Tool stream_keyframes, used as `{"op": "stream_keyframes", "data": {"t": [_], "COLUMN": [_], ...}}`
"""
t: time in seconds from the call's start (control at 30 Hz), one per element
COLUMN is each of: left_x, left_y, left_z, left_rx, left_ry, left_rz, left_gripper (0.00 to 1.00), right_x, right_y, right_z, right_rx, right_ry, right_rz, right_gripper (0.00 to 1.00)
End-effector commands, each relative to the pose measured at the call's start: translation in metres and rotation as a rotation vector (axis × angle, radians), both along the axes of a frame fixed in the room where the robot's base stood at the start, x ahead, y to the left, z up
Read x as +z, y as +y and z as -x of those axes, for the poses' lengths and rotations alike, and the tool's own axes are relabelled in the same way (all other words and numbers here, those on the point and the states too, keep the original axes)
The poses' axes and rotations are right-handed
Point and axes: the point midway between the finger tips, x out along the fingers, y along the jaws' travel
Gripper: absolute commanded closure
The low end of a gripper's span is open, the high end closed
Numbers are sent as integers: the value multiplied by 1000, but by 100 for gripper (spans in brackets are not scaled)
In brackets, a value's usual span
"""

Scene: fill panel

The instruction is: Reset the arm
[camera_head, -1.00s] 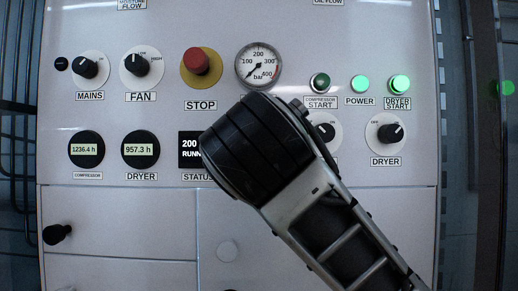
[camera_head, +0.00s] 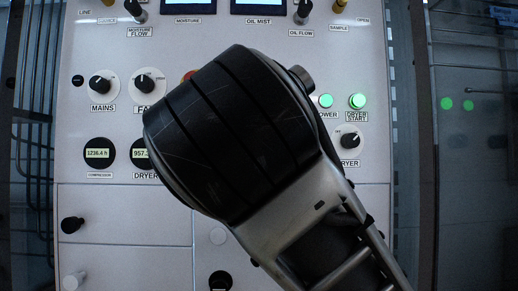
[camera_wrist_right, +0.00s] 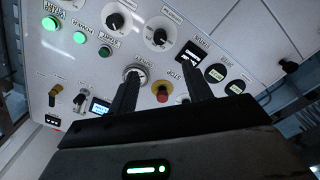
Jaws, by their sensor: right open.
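My right arm (camera_head: 235,130) comes in from the lower right in the head view. Its thick dark joint stands in front of the panel and hides its middle. The gripper itself is hidden there. In the right wrist view my right gripper (camera_wrist_right: 163,73) shows two dark fingers spread apart with nothing between them. The white control panel (camera_head: 125,215) lies beyond the fingers; I cannot tell how far. My left gripper is not in view.
The MAINS knob (camera_head: 101,84), the lit green DRYER START button (camera_head: 357,101) and the DRYER knob (camera_head: 349,140) show around my arm. Pipes (camera_head: 30,150) run along the left side.

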Motion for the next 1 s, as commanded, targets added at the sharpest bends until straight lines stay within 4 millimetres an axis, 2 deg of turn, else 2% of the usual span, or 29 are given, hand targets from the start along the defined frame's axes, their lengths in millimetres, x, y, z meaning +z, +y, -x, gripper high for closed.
{"op": "stream_keyframes", "data": {"t": [0.33,0.47,0.57,0.67,0.7,0.77,0.9,0.97,1.0], "left_x": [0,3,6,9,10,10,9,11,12], "left_y": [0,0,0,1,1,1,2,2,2], "left_z": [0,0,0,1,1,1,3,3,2], "left_rx": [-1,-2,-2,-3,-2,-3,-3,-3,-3], "left_ry": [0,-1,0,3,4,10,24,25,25], "left_rz": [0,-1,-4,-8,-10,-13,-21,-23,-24], "left_gripper": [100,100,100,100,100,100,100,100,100], "right_x": [-1,-18,-53,-107,-130,-166,-254,-292,-317], "right_y": [0,-2,-7,-15,-19,-26,-45,-54,-61], "right_z": [-1,-17,-44,-74,-83,-94,-102,-98,-93], "right_rx": [1,24,64,112,128,144,160,157,152], "right_ry": [2,43,117,208,241,291,400,440,467], "right_rz": [-1,-23,-71,-147,-183,-235,-360,-413,-447], "right_gripper": [50,50,50,50,50,50,50,50,50]}}
